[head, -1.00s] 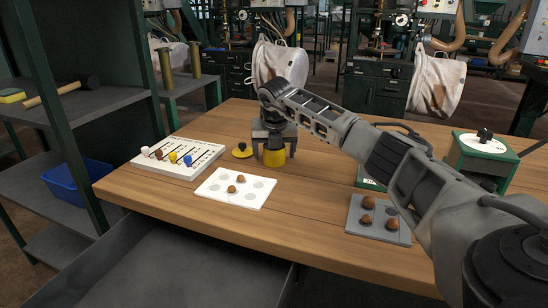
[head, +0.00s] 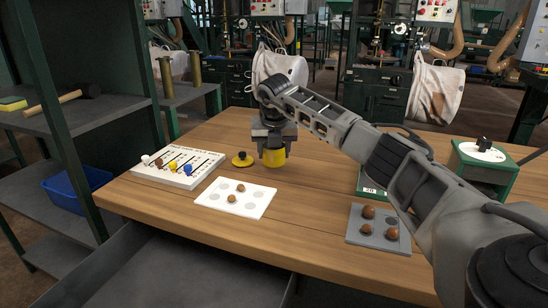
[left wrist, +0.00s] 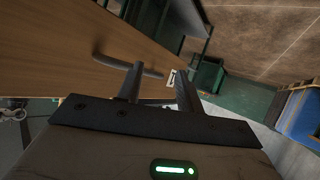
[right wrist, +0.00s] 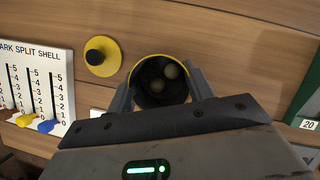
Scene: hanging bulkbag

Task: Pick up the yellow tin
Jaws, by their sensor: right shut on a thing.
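The yellow tin (head: 274,157) is at the table's back left part, under my right gripper (head: 272,140). In the right wrist view the tin (right wrist: 134,75) is open at the top, with brown balls inside, and sits between the fingers of my right gripper (right wrist: 165,95). That gripper is shut on it. The tin seems slightly above the table; any gap beneath is too small to be sure. My left gripper (left wrist: 157,85) shows only in the left wrist view, its fingers apart and nothing between them.
A yellow lid with a black knob (head: 242,159) lies left of the tin. A white slider board (head: 180,167), a white tray (head: 236,204) and a grey tray (head: 378,239) with brown balls lie on the table (head: 300,215). A green scale (head: 482,168) stands right.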

